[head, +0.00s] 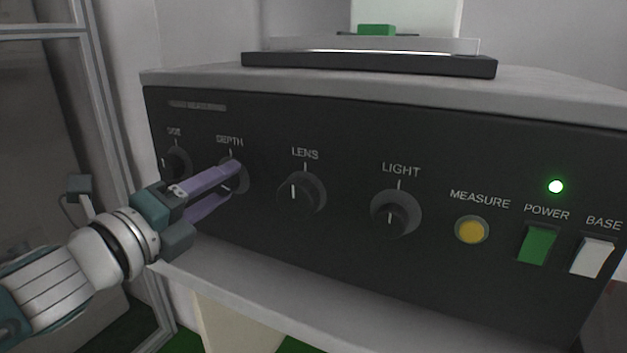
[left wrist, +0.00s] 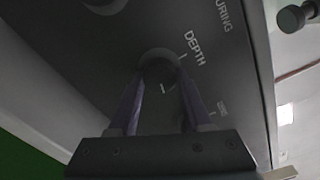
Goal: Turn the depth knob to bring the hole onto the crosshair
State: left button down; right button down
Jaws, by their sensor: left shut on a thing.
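The depth knob (head: 241,178) is a dark round knob under the DEPTH label on the black front panel. My left gripper (head: 235,175) reaches it from the left, its purple fingers closed around the knob and hiding part of it. The knob also shows in the left wrist view (left wrist: 160,72), between the two fingertips (left wrist: 162,92), with a white mark on its face. My right gripper is in neither view. I see no hole or crosshair in these frames.
Left of the depth knob is another knob (head: 177,163). To the right are the LENS knob (head: 302,193), LIGHT knob (head: 395,213), yellow MEASURE button (head: 471,230), green POWER switch (head: 537,244) and white BASE switch (head: 592,257). A green piece (head: 376,30) sits on top.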

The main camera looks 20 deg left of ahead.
pick_arm(q)
jog(key=shift+c, duration=1.7)
grip_release()
jog(key=s, duration=1)
jog(key=shift+a, duration=0.35)
